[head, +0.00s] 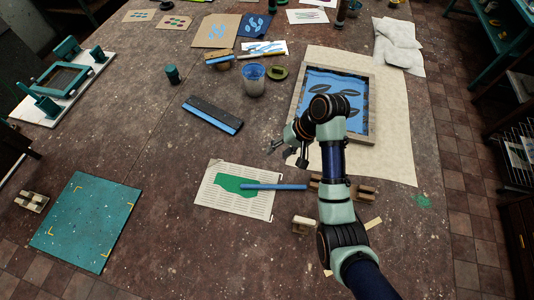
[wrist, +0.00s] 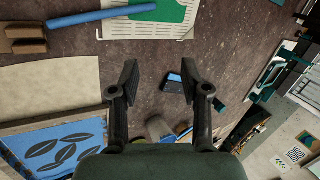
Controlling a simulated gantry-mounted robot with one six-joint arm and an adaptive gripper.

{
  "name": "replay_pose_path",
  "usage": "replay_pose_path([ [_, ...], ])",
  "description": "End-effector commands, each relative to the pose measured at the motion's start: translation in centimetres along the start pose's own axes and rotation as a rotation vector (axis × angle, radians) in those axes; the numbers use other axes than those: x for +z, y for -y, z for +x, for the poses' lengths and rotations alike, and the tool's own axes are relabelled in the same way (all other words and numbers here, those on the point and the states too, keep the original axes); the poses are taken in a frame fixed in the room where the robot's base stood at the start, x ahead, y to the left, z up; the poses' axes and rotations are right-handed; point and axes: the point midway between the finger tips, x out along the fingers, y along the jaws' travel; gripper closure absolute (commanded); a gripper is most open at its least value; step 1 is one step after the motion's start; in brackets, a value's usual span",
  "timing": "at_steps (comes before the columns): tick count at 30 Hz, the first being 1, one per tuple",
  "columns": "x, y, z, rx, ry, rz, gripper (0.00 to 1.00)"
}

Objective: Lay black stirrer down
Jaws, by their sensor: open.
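My gripper (head: 288,153) is open, with nothing between its fingers. In the head view it hangs above the table, left of the framed screen (head: 366,122). In the wrist view its two fingers (wrist: 155,75) are wide apart, with bare table showing between them. I cannot make out a black stirrer with certainty in either view. A long blue stick (head: 275,187) lies across the green-marked white sheet (head: 235,203) towards the wooden blocks; it also shows in the wrist view (wrist: 100,15). A cup with blue contents (head: 253,84) stands behind my gripper.
A black squeegee with a blue edge (head: 212,114) lies on the table left of my gripper. A teal mat (head: 88,220) lies at the front left. Wooden blocks (head: 304,224) stand near my arm. Bare table lies between squeegee and white sheet.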

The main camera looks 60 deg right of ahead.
Motion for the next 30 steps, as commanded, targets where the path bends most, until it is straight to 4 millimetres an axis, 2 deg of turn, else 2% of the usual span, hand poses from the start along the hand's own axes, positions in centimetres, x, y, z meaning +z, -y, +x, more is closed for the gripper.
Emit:
replay_pose_path([
  [10, 0.0, 0.1, 0.1, 0.0, -0.001, -0.002, 0.54],
  [12, 0.3, 1.1, 0.6, 0.005, -0.013, -0.033, 0.54],
  [14, 1.2, 3.4, 1.6, 0.016, -0.041, -0.104, 0.54],
  [17, 4.5, 10.1, 3.7, 0.03, -0.144, -0.326, 0.54],
  [18, 6.6, 13.3, 4.4, 0.028, -0.201, -0.438, 0.54],
  [19, 8.5, 15.7, 4.7, 0.021, -0.248, -0.525, 0.54],
  [20, 10.5, 18.1, 4.7, 0.01, -0.296, -0.612, 0.54],
  [21, 13.4, 20.9, 4.5, -0.012, -0.362, -0.724, 0.54],
  [24, 20.7, 26.2, 2.4, -0.09, -0.518, -0.961, 0.54],
  [27, 26.0, 28.8, -0.2, -0.164, -0.634, -1.107, 0.54],
  [30, 28.4, 29.8, -1.9, -0.206, -0.694, -1.171, 0.54],
])
